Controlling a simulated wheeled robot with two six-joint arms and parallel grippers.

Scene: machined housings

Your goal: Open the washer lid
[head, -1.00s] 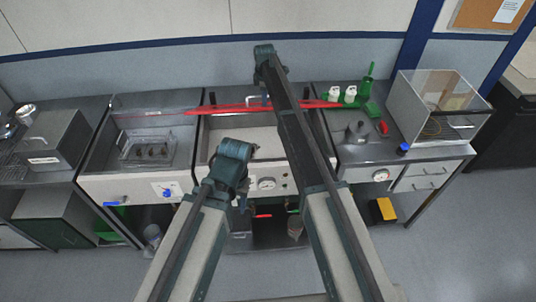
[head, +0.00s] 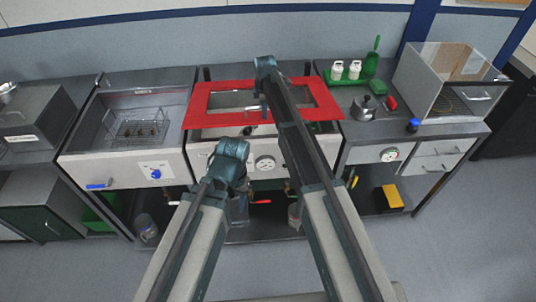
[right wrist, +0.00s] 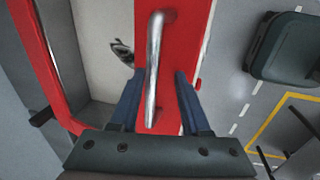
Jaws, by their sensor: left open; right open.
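The washer (head: 201,158) is a white-fronted basin in the middle of the bench. Its red lid (head: 200,103), a frame with a window, is raised at a tilt over the basin, leaving a gap at the front.
Left of the washer is a sink with a wire basket (head: 138,128). A yellow box (head: 388,199) sits below.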

